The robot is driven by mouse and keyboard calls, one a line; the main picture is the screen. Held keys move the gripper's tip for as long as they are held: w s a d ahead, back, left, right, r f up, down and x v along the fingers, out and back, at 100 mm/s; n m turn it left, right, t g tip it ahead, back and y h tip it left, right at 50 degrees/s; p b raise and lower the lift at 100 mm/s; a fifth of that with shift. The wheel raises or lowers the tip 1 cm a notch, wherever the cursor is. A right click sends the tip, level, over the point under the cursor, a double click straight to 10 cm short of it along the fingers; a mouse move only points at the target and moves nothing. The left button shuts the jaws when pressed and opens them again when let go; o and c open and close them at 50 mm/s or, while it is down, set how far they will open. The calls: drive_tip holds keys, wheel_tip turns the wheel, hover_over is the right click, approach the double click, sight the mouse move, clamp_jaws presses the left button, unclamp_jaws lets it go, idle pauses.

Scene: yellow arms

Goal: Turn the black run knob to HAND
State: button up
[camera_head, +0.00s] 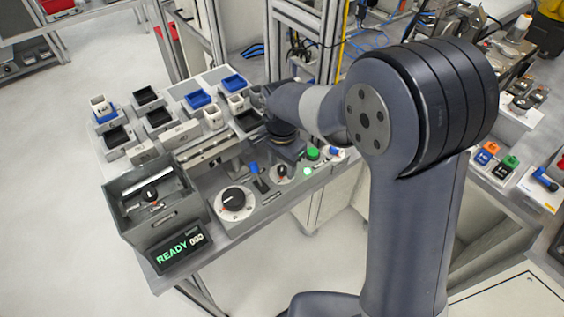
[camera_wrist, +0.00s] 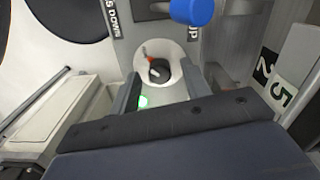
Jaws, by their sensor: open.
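A small black knob on a round pale plate shows in the wrist view (camera_wrist: 159,72), between and just beyond my fingertips. It has a red mark at its upper left and a pale mark on its face; its lettering is unreadable. The same small dial appears in the head view (camera_head: 282,173), just below my gripper, partly shaded. My gripper (camera_wrist: 160,80) is open, one finger on each side of the knob in the picture. I cannot tell whether the fingers reach down around it. In the head view my wrist hides the fingertips.
A blue-topped lever (camera_head: 254,169) stands left of the small dial, between DOWN and UP labels. A larger black dial (camera_head: 236,201) is further left. A green button (camera_head: 313,153) is to the right. A READY display (camera_head: 180,248) and a grey bin (camera_head: 125,190) stand at the panel's left.

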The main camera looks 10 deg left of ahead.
drive_tip(key=shift+c, duration=0.6)
clamp_jaws()
drive_tip(key=shift+n, duration=0.3)
drive_tip(key=n, duration=0.3)
drive_tip(key=shift+n, duration=0.3)
drive_tip(key=n, duration=0.4)
drive_tip(key=shift+b, duration=0.3)
drive_tip(key=n, duration=0.5)
drive_tip(key=shift+n, duration=2.3)
